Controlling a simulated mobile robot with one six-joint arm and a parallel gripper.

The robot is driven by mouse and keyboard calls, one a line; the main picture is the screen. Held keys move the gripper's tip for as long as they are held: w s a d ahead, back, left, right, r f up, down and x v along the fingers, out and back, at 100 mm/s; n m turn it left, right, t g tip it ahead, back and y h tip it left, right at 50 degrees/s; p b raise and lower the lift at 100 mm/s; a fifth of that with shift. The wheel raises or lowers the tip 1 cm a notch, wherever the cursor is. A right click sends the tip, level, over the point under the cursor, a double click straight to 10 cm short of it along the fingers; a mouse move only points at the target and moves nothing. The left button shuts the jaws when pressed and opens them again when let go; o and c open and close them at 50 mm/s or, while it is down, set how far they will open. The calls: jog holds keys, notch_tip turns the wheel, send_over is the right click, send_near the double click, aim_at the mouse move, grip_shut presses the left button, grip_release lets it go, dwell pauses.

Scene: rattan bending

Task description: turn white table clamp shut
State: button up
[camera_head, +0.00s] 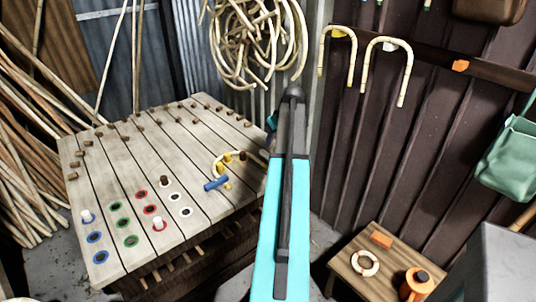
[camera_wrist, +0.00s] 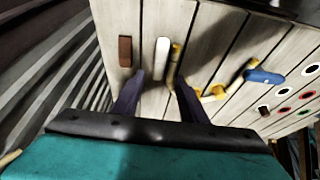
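The white clamp (camera_wrist: 162,48) is a short white bar on the plank table (camera_wrist: 215,45) in the wrist view. It lies just beyond the gap of my gripper (camera_wrist: 160,80), whose two dark fingers stand apart with nothing between them. I cannot tell how far above the table the fingers are. A bent pale cane (camera_wrist: 173,66) runs beside the white clamp, among yellow pegs (camera_wrist: 213,92). A blue clamp (camera_wrist: 263,77) is farther right; it also shows in the head view (camera_head: 216,184). In the head view my arm hides the gripper's fingertips, and the white clamp is not clear.
A brown peg (camera_wrist: 125,50) stands left of the white clamp. Coloured rings (camera_head: 124,223) and white pegs (camera_head: 158,223) are on the table's near part. Bent canes (camera_head: 388,44) hang on the wall.

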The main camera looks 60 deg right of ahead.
aim_at(268, 154)
jog(key=shift+p+x, duration=1)
jog(key=shift+x, duration=4.05)
jog(key=shift+s, duration=0.1)
